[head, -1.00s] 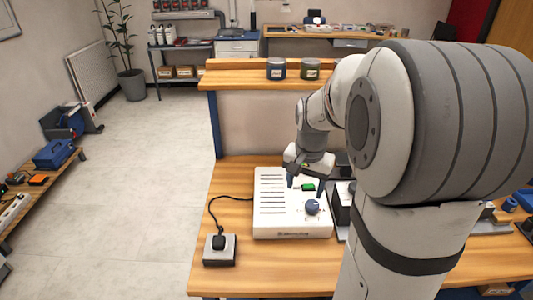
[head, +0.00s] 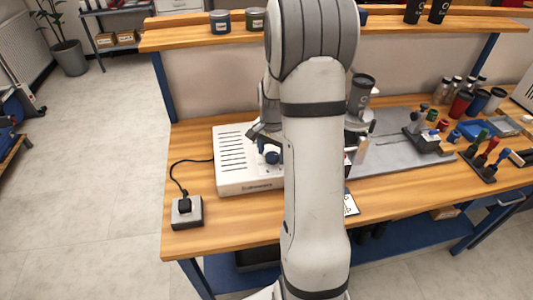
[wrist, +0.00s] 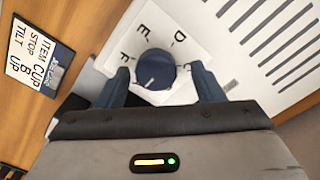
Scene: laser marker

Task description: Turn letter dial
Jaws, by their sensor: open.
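The letter dial (wrist: 154,70) is a round dark blue knob with a pale pointer line. It sits on a white plate with the letters D, E and F around it. In the head view the dial (head: 272,157) is on the white control box (head: 232,181), partly hidden by my arm. My gripper (wrist: 160,85) is open in the wrist view, one blue finger on each side of the dial. I see gaps between the fingers and the knob, so it is not gripped. In the head view my forearm hides most of my gripper.
A small switch box (head: 187,212) with a cable is at the table's left front. The laser marker (head: 360,120) is right of my arm, with colored-handled tools (head: 487,150) farther right.

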